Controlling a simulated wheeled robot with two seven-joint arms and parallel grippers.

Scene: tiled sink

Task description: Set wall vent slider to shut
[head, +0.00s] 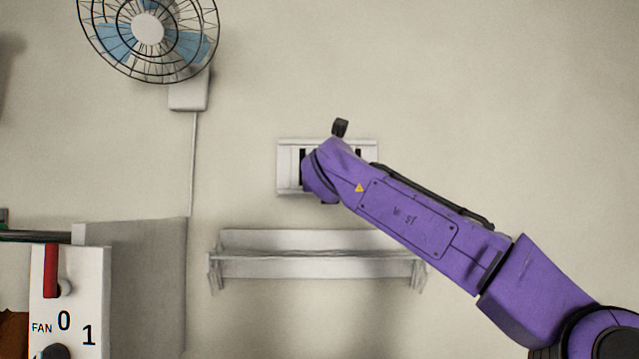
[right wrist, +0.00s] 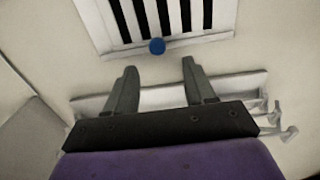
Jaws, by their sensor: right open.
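The white wall vent (head: 288,165) is on the wall, partly hidden behind my right arm in the head view. In the right wrist view the vent (right wrist: 222,38) shows black slots between white bars, so it stands at least partly open. A small blue slider knob (right wrist: 157,46) sits at its lower edge. My right gripper (right wrist: 158,65) is open and empty. Its two fingers point toward the vent, with the knob between and just beyond the tips in the picture. I cannot tell the exact gap. In the head view the arm hides the right gripper and the knob. My left gripper is not in view.
A white wall shelf (head: 315,268) with a rail is below the vent, and also shows behind the fingers in the wrist view. A wall fan (head: 148,30) hangs at upper left. A fan switch panel (head: 95,290) and grey partition (head: 150,285) are at lower left. The right wall is clear.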

